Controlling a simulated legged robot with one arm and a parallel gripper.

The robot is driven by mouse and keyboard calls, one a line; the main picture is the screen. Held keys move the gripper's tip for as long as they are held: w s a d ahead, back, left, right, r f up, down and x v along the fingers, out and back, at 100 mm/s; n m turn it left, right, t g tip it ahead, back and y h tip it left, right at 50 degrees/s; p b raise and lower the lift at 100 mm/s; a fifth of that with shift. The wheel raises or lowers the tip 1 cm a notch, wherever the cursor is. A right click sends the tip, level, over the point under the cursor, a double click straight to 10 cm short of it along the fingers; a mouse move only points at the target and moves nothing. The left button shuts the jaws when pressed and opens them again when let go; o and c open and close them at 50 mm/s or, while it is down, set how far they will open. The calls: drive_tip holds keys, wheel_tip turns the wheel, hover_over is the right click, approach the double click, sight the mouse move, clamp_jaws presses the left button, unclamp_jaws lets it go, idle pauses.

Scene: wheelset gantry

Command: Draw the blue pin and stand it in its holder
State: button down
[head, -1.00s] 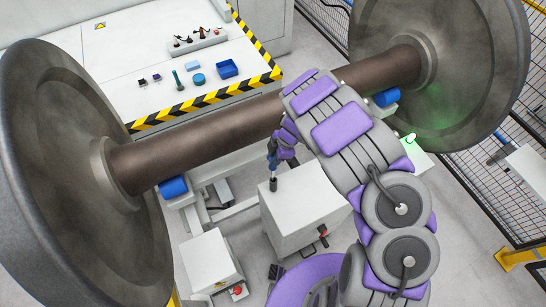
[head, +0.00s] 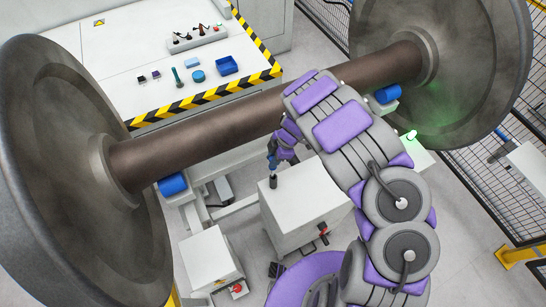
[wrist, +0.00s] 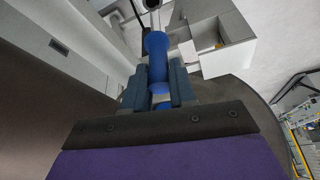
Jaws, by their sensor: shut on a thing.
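The blue pin (wrist: 157,62) is between the two dark fingers of my gripper (wrist: 158,88) in the wrist view. The fingers are shut on it. In the head view my gripper (head: 272,153) is above the left part of a white box's top, beside the purple and grey arm. A short dark cylinder (head: 273,182) stands upright on that top, directly below the gripper. I cannot tell whether the pin's lower end is in it or clear of it. I cannot make out for sure which thing is the pin's holder.
The white box (head: 300,212) stands in front of the brown axle (head: 225,125), with a large wheel (head: 75,180) at left and another at right. A bench (head: 150,60) behind carries a tool rack (head: 200,38), a blue tray (head: 227,64) and small parts. A smaller white box (head: 210,260) stands front left.

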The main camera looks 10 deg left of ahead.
drive_tip(key=shift+f+b, duration=0.85)
drive_tip(key=shift+f, duration=0.7)
drive_tip(key=c, duration=0.8)
unclamp_jaws()
drive_tip(key=shift+c, duration=0.2)
drive_tip(key=shift+r, duration=0.1)
drive_tip(key=b+v, duration=0.1)
drive_tip(key=v, duration=1.6)
